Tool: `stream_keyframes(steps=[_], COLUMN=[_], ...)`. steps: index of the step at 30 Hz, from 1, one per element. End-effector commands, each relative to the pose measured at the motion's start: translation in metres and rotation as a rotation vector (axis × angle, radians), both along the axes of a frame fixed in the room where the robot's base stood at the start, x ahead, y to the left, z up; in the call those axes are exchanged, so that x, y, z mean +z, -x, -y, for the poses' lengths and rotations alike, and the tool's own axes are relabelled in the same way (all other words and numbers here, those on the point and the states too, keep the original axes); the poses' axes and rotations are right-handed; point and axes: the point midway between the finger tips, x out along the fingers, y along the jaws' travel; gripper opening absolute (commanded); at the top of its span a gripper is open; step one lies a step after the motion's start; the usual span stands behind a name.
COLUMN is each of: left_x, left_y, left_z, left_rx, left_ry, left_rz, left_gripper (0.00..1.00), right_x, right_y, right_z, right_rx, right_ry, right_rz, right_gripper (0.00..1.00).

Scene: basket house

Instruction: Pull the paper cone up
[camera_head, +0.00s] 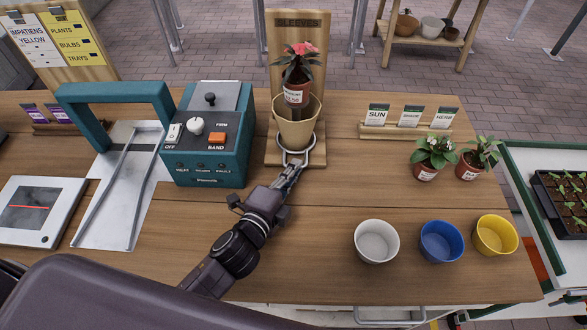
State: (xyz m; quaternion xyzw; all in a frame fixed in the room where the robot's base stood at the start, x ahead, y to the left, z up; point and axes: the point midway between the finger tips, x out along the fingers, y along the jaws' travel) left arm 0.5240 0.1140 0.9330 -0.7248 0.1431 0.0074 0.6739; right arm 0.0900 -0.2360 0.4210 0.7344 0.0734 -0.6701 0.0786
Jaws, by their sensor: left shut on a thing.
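The tan paper cone (297,127) stands upright in front of the wooden board marked SLEEVES (298,22). A potted plant (297,72) with pink flowers and a white label rises out of the cone's open top; the lower part of its pot is hidden inside. My left gripper (296,143) reaches in from the front. Its fingers lie on both sides of the cone's narrow lower end and are shut on it. The cone's bottom tip is partly hidden by the fingers. My right gripper is not in view.
A teal machine (212,135) stands close left of the cone. A seed-packet rack (408,132) and two potted plants (432,158) (478,157) are to the right. White (377,241), blue (441,241) and yellow (495,235) pots line the front right. The table's middle right is clear.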

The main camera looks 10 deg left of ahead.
Motion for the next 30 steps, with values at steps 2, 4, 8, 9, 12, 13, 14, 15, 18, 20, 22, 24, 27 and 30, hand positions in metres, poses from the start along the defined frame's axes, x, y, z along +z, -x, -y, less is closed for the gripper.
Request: stream_keyframes(steps=[2, 4, 8, 9, 12, 13, 14, 15, 18, 20, 22, 24, 27, 30], left_x=[0.001, 0.005, 0.019, 0.025, 0.042, 0.047, 0.052, 0.058, 0.074, 0.084, 0.095, 0.106, 0.12, 0.127], left_y=[0.0, 0.0, 0.0, 0.0, 0.0, 0.0, 0.0, -0.001, -0.001, -0.001, -0.001, -0.001, -0.001, -0.001], left_z=[0.0, 0.0, 0.0, 0.0, 0.0, 0.0, 0.0, 0.0, 0.0, 0.0, 0.0, 0.0, 0.0, 0.0], left_rx=[0.0, 0.0, 0.0, 0.0, 0.0, 0.0, 0.0, 0.0, -0.001, -0.001, -0.001, -0.001, -0.001, -0.001], left_ry=[0.0, 0.0, 0.0, 0.0, 0.0, 0.0, 0.0, -0.001, 0.0, 0.001, 0.001, 0.001, 0.001, 0.001], left_rz=[-0.002, -0.002, 0.0, 0.0, 0.001, 0.002, 0.002, 0.002, 0.003, 0.003, 0.003, 0.004, 0.004, 0.003], left_gripper=[0.0, 0.0, 0.0, 0.0, 0.0, 0.0, 0.0, 0.0, 0.0, 0.0, 0.0, 0.0, 0.0, 0.0], right_x=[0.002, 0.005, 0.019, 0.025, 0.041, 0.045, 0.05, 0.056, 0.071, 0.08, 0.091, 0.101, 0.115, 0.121], right_y=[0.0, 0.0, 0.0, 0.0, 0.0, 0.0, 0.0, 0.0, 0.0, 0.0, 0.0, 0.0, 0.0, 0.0], right_z=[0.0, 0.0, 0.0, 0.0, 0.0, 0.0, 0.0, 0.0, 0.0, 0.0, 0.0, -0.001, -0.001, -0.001], right_rx=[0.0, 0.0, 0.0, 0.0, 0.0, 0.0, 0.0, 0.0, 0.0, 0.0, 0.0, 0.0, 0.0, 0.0], right_ry=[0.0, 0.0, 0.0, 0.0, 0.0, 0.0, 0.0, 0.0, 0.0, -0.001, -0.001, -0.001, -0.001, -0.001], right_rz=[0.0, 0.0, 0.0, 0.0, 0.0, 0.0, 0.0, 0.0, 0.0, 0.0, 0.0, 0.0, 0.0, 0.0], right_gripper=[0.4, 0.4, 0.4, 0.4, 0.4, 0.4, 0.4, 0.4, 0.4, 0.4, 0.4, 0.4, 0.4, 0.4])
